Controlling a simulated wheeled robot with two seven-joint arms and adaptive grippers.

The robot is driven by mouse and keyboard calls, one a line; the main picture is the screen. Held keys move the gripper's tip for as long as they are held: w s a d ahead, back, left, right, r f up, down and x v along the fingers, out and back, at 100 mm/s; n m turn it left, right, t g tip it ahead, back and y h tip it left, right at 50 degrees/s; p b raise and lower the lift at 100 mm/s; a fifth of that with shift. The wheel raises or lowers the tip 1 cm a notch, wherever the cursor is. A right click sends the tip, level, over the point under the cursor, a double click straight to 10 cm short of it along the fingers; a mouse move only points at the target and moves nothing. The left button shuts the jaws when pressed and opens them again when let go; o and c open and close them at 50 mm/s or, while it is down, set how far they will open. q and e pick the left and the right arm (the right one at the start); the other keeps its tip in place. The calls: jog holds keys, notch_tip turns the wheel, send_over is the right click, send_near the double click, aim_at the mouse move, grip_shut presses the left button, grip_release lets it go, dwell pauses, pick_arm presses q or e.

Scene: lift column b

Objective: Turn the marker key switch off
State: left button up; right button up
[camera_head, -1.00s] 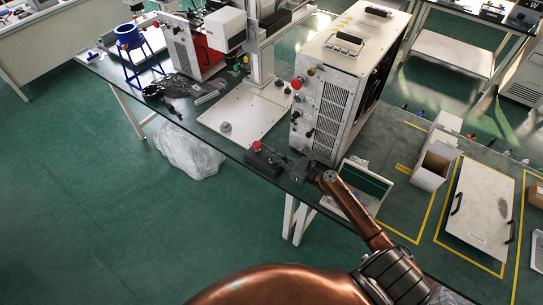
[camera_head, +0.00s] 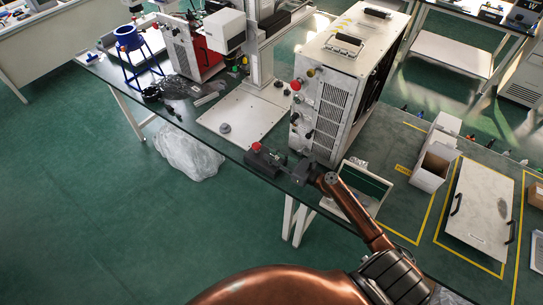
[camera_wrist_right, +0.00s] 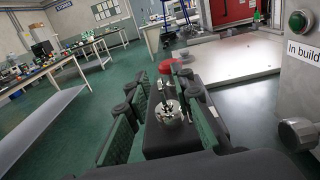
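A small black control box with a red button on top (camera_head: 257,146) sits at the front edge of the dark table. In the right wrist view, the box (camera_wrist_right: 172,138) has a round metal key switch (camera_wrist_right: 169,112) with a key standing in it, in front of the red button (camera_wrist_right: 167,67). My right gripper (camera_head: 283,161) is at the near right side of the box. In the right wrist view its green-padded fingers (camera_wrist_right: 160,130) are apart, one on each side of the key switch. I cannot tell whether they touch anything. My left gripper is not in view.
A white cabinet with knobs (camera_head: 330,100) stands close behind the right gripper. A white base plate (camera_head: 243,115) with a column lies behind the box. Open floor lies in front of the table.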

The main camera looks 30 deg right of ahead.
jog(key=v, duration=1.1)
jog(key=shift+s+d, duration=0.15)
jog(key=shift+s, duration=0.1)
